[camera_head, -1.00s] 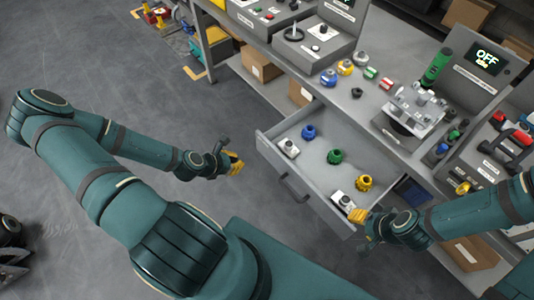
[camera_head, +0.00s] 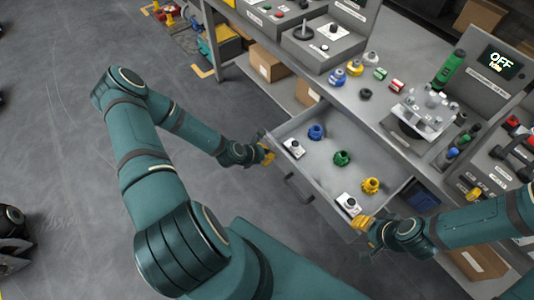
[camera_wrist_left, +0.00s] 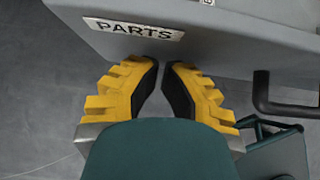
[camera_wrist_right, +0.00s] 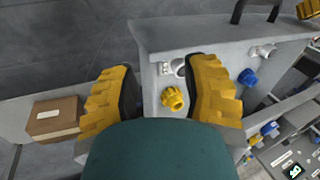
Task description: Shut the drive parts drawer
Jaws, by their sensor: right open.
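The grey drawer (camera_head: 325,202) stands pulled out below the bench. Its black bar handle (camera_head: 297,188) is on the front panel and also shows in the left wrist view (camera_wrist_left: 280,108). A label reading "PARTS" (camera_wrist_left: 133,29) is on the front in the left wrist view. My left gripper (camera_head: 268,153) is at the front's left end; its fingertips (camera_wrist_left: 162,64) are nearly together with nothing between them, close to the panel's face. I cannot tell whether they touch it. My right gripper (camera_head: 360,224) is at the front's right corner, fingers apart, with the drawer's side wall (camera_wrist_right: 145,85) between them in view.
Inside the drawer lie a blue part (camera_head: 316,131), a green part (camera_head: 342,158), a yellow part (camera_head: 371,186) and two white-based parts (camera_head: 293,148). The bench top (camera_head: 345,112) behind holds loose parts and a fixture (camera_head: 425,112). Open floor (camera_head: 60,130) lies left.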

